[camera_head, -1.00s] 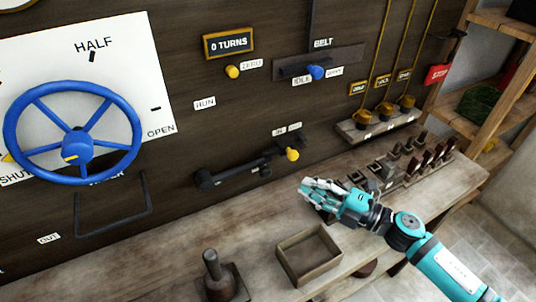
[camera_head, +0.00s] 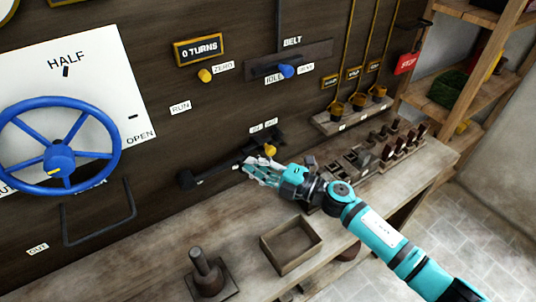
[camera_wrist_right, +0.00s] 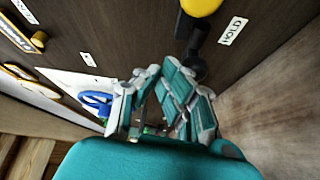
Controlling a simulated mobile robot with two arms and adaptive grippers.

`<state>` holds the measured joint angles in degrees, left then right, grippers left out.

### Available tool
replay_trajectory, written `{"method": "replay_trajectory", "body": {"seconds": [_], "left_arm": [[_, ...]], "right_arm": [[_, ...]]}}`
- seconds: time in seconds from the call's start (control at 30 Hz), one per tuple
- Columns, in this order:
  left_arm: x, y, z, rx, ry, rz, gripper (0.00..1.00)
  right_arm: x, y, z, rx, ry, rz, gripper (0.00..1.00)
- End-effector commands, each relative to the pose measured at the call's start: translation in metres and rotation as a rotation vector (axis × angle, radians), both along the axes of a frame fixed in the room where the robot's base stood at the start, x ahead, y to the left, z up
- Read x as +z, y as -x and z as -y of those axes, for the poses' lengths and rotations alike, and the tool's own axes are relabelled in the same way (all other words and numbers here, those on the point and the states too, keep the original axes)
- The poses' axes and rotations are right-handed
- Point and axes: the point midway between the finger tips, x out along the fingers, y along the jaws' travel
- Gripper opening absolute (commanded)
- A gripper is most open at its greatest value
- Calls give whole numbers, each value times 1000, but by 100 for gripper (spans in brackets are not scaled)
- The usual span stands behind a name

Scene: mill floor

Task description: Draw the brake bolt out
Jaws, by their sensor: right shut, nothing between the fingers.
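The likely brake bolt is the dark fitting with a yellow knob (camera_head: 270,150) on the dark wall panel, under two small labels that seem to read IN and OUT. A long dark bar (camera_head: 205,176) runs left and down from there. My right gripper (camera_head: 250,165) is shut and empty, its fingertips in front of the bar, just left of and below the knob. In the right wrist view, its fingers (camera_wrist_right: 165,78) are together below a yellow knob (camera_wrist_right: 200,5) and a HOLD label. Contact with the bar cannot be told. My left gripper is out of view.
A blue handwheel (camera_head: 60,160) and a U-shaped handle (camera_head: 98,238) are at left. The bench below carries an open wooden box (camera_head: 291,264), a dark upright post (camera_head: 208,280) and a row of small blocks. A blue-knobbed BELT slider (camera_head: 287,71) is above.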

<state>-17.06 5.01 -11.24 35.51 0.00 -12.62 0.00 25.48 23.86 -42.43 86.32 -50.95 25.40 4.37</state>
Motion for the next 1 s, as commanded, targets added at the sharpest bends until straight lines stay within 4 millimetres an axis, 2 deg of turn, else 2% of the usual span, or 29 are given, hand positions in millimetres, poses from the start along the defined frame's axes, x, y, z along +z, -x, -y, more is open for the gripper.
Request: {"method": "replay_trajectory", "body": {"seconds": [0.03,0.2,0.43,0.73,1.0], "left_arm": [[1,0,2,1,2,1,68],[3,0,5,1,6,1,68],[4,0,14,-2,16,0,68],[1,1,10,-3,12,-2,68],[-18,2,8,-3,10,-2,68]], "right_arm": [[-3,-9,14,-12,4,-2,0],[-6,-21,27,-9,4,-3,0],[-7,-25,32,-8,2,-1,0],[-9,-27,36,-9,4,0,0],[-10,-48,70,-11,6,2,0]]}}
